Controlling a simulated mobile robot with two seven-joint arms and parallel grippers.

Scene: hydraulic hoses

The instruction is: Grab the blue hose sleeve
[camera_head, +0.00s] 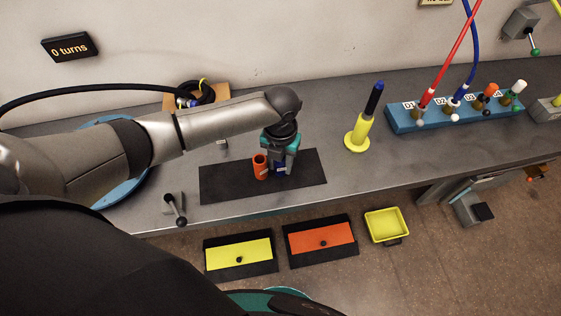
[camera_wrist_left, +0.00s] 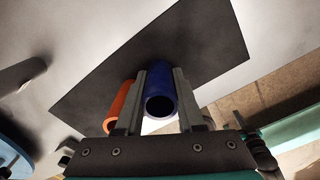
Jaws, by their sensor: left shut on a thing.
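My left gripper (camera_head: 279,168) is lowered over the black mat (camera_head: 231,185) on the workbench. It is shut on the blue hose sleeve (camera_head: 281,169), which is mostly hidden by the gripper in the head view. In the left wrist view, the blue sleeve (camera_wrist_left: 165,80) is a short hollow tube between the two fingers (camera_wrist_left: 160,88), its open end facing the camera. An orange sleeve (camera_head: 260,166) stands upright just left of the gripper; it also shows in the left wrist view (camera_wrist_left: 117,103), close beside the left finger. My right gripper is not in view.
A yellow stand with a dark blue-topped post (camera_head: 357,138) is right of the mat. A blue block (camera_head: 400,124) with hoses and fittings stands farther right. A yellow tray (camera_head: 386,225) and yellow and orange panels (camera_head: 238,255) are below the front edge. A small lever (camera_head: 175,208) is front left.

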